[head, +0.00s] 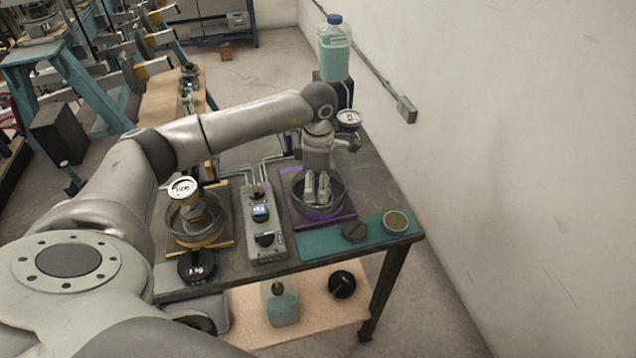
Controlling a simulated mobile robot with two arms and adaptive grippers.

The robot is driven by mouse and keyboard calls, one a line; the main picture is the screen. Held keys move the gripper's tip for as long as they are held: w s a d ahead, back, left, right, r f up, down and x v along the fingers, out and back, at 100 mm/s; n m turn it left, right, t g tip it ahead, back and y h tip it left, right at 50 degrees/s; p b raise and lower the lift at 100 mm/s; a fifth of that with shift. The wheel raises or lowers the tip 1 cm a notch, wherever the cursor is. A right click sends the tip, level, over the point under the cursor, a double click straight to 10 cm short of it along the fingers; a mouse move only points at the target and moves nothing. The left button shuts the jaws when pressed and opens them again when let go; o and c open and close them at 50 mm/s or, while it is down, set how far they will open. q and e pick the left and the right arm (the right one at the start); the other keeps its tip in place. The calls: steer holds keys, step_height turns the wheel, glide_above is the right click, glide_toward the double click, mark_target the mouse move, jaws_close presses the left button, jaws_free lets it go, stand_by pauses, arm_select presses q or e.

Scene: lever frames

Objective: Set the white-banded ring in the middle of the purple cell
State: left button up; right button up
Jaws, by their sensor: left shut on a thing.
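The purple cell (303,207) is a round dark metal dish on a purple-edged plate, at the right part of the bench. My left gripper (317,197) points straight down inside the dish, near its middle. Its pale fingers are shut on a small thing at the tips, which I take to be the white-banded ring. The fingers and the dish wall hide most of that thing, and I cannot make out its band or whether it touches the dish floor. My right gripper is not in view.
A yellow cell (190,238) with a gauge (184,188) stands at the left, beside a control box (263,225). A teal mat (318,245) in front bears a dark hexagonal piece (355,232) and a round tin (396,222). Another gauge (348,119) stands behind the cell.

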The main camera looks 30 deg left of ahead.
arm_select(q)
steer(key=shift+f, duration=0.15)
stand_by(0.7)
steer(key=o, duration=1.2)
step_height(320, 180, up, 12)
steer(key=shift+f, duration=0.1)
